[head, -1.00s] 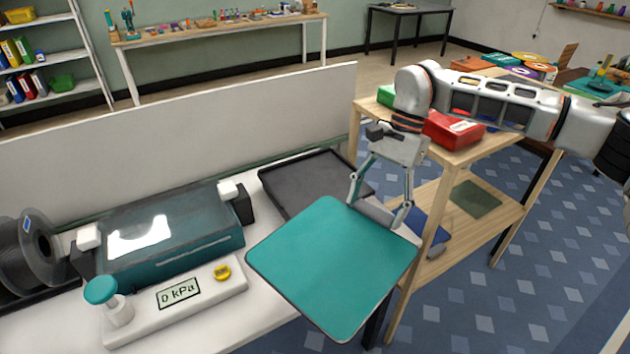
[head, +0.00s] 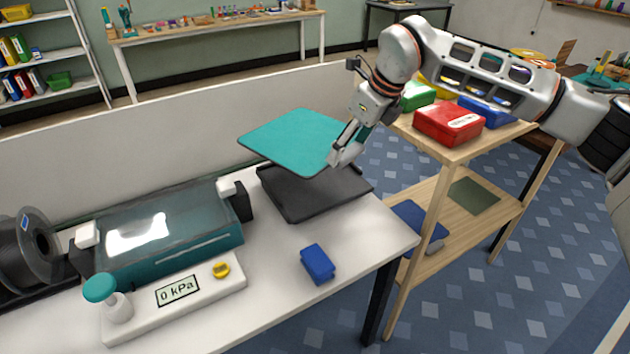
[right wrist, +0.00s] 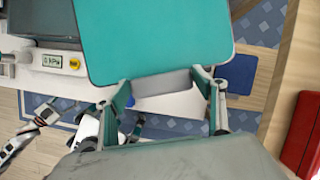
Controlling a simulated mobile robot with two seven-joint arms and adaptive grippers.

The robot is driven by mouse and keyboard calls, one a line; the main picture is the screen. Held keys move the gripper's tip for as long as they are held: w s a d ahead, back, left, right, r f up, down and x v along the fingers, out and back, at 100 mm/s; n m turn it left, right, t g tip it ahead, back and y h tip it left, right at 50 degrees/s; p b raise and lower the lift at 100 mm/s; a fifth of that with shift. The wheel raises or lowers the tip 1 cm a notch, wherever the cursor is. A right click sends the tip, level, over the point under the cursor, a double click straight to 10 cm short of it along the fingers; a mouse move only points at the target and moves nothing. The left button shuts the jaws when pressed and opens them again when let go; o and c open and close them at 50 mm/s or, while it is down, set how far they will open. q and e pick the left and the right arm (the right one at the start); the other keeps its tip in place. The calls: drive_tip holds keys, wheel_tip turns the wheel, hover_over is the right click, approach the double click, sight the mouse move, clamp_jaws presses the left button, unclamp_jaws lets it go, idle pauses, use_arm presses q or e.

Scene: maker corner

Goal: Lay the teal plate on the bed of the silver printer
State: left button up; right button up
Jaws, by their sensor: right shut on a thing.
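The teal plate (head: 292,142) is a thin square with rounded corners and a dark edge. My right gripper (head: 345,152) is shut on it at its right-hand edge and holds it, slightly tilted, above a flat dark grey tray (head: 318,200). A gap shows between plate and tray. In the right wrist view the teal plate (right wrist: 155,40) lies ahead of the fingers of the right gripper (right wrist: 165,90), with a grey tab between them. I cannot make out a silver printer or its bed for certain. What seems to be my left gripper (right wrist: 42,113) shows small in the right wrist view.
A teal machine with a glassy top (head: 165,235) and a white gauge unit (head: 180,293) stand left on the white bench. A blue block (head: 317,263) lies in front of the tray. A low partition (head: 180,145) runs behind. A wooden shelf (head: 455,195) with boxes stands right.

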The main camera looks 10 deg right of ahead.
drive_tip(key=w+r+m, duration=0.1)
drive_tip(key=m, duration=0.1)
drive_tip(key=w+r+m+h, duration=0.1)
drive_tip(key=shift+w+a+m+t, duration=0.15)
drive_tip(key=shift+m+t, duration=0.25)
wheel_tip(320, 180, down, 16)
drive_tip(key=shift+r, duration=0.15)
drive_tip(key=shift+f, duration=1.95)
drive_tip(key=shift+c, duration=0.6)
drive_tip(key=o, duration=1.5)
drive_tip(key=shift+f, duration=0.1)
